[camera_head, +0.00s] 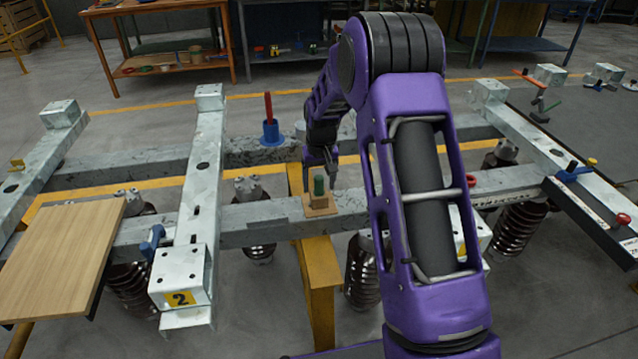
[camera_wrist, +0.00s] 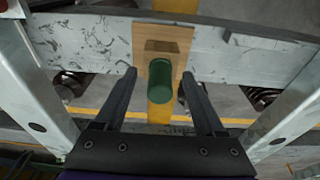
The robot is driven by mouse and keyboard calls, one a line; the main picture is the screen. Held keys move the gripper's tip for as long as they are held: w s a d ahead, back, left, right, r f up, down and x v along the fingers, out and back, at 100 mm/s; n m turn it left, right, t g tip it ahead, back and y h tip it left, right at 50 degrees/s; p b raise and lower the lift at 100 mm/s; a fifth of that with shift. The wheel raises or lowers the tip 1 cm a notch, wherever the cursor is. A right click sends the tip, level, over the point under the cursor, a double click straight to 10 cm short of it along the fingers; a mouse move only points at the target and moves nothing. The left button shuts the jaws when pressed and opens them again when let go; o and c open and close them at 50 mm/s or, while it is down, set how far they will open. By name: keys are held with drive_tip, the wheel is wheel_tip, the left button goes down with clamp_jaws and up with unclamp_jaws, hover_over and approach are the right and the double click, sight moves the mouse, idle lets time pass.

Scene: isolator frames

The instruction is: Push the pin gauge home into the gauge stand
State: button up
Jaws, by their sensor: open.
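A red pin (camera_head: 268,106), which looks like the pin gauge, stands upright in a blue flanged stand (camera_head: 271,131), which looks like the gauge stand, on the far beam. Much of the pin shows above the stand; neither shows in the wrist view. My gripper (camera_head: 331,168) is open, to the right of and nearer than the stand. It is at a green cylinder (camera_head: 319,186) on a small wooden plate (camera_head: 322,211). In the wrist view my open fingers (camera_wrist: 159,73) lie either side of the green cylinder (camera_wrist: 160,82), with gaps on both sides.
A wooden board (camera_head: 62,250) lies at the left. A blue clamp (camera_head: 152,244) sits on the near left beam. A dark tray (camera_head: 595,215) with small items is at the right. My arm hides part of the middle.

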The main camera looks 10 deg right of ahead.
wheel_tip(320, 180, up, 17)
drive_tip(key=s+p, duration=0.2)
drive_tip(key=shift+s, duration=0.25)
